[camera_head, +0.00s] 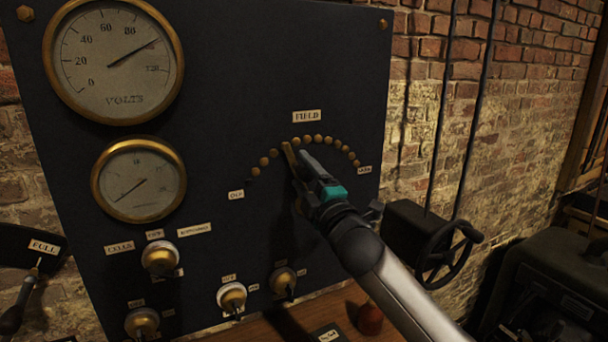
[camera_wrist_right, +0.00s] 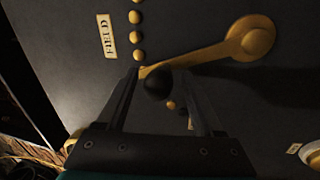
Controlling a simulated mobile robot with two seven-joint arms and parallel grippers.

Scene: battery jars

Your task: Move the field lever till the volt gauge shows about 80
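The volt gauge (camera_head: 113,85) is at the upper left of the dark panel. Its needle points to the upper right, past the 80 mark, at roughly 100. The brass field lever (camera_head: 290,158) points up at the row of brass studs, near the top of the arc. In the right wrist view the lever (camera_wrist_right: 205,57) runs from its round pivot to a black knob (camera_wrist_right: 157,86). My right gripper (camera_wrist_right: 160,78) is open, with its fingers on either side of the knob and seeming gaps beside it. It partly covers the lever in the head view (camera_head: 302,160). My left gripper is not in view.
A second, smaller gauge (camera_head: 138,180) sits below the volt gauge. Several brass knobs, such as one under the arc (camera_head: 282,280), line the lower panel. A black box with a handwheel (camera_head: 440,250) is to the right. A lever labelled FULL (camera_head: 30,275) is at far left.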

